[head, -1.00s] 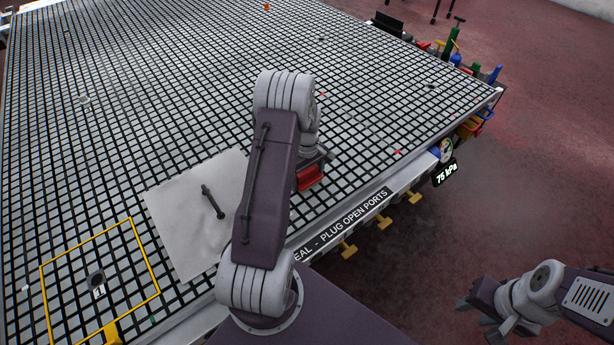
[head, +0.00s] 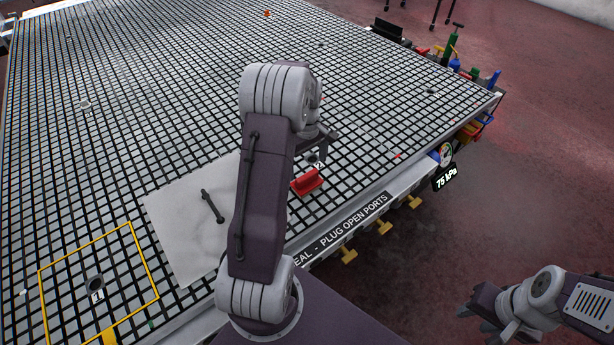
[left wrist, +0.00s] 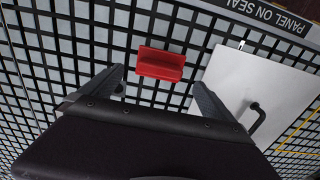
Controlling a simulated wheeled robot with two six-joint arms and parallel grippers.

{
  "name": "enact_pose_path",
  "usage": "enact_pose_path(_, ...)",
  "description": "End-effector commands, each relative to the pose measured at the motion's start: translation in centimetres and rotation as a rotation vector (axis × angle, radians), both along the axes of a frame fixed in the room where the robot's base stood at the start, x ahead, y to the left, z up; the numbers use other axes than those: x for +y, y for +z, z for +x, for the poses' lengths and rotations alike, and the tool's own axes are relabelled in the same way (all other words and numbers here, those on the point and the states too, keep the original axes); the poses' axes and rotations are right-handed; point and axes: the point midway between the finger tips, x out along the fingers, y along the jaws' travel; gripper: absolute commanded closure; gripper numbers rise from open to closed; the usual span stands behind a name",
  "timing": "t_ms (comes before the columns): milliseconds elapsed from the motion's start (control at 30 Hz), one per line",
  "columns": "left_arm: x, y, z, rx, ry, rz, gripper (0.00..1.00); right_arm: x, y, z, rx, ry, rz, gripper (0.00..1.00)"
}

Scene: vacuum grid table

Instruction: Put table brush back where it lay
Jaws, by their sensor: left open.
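The table brush appears to be the red block with a raised grip (head: 307,182). It lies on the black-and-white grid table near the front edge, right of my left arm. In the left wrist view the brush (left wrist: 160,65) lies flat on the grid just past my open fingers. My left gripper (left wrist: 158,80) is open and empty, apart from the brush; in the head view it (head: 322,146) is partly hidden behind my arm, just behind the brush. My right gripper (head: 487,316) hangs off the table at lower right; its jaws are unclear.
A pale panel with a dark handle (head: 180,225) lies left of my left arm. A yellow outline (head: 145,250) surrounds port 1 (head: 95,283). Port 2 (head: 313,158) is by my left gripper. A gauge (head: 446,152) and yellow valves (head: 383,229) line the edge.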

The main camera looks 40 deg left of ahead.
Motion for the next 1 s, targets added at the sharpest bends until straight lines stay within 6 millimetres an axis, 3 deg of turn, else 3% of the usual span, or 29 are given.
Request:
enact_pose_path(133,0.0,2.3,0.1,-0.002,0.0,0.001,0.0,0.0,0.0,0.0,0.0,0.0,0.0,0.62)
enact_pose_path(367,-0.4,3.1,-0.1,-0.001,-0.02,0.0,0.0,0.0,0.0,0.0,0.0,0.0,0.0,0.62)
enact_pose_path(467,-4.1,3.2,-1.2,-0.015,-0.206,0.003,0.0,0.0,0.0,0.0,0.0,0.0,0.0,0.62)
enact_pose_path(600,-12.1,2.9,-5.8,-0.057,-0.691,0.021,0.0,0.0,0.0,0.0,0.0,0.0,0.0,0.62)
enact_pose_path(700,-15.8,2.2,-9.9,-0.081,-0.99,0.036,0.0,0.0,0.0,0.0,0.0,0.0,0.0,0.62)
enact_pose_path(833,-18.0,1.5,-13.5,-0.1,-1.218,0.052,0.0,0.0,0.0,0.0,0.0,0.0,0.0,0.62)
enact_pose_path(1000,-18.3,1.3,-14.2,-0.103,-1.271,0.055,0.0,0.0,0.0,0.0,0.0,0.0,0.0,0.62)
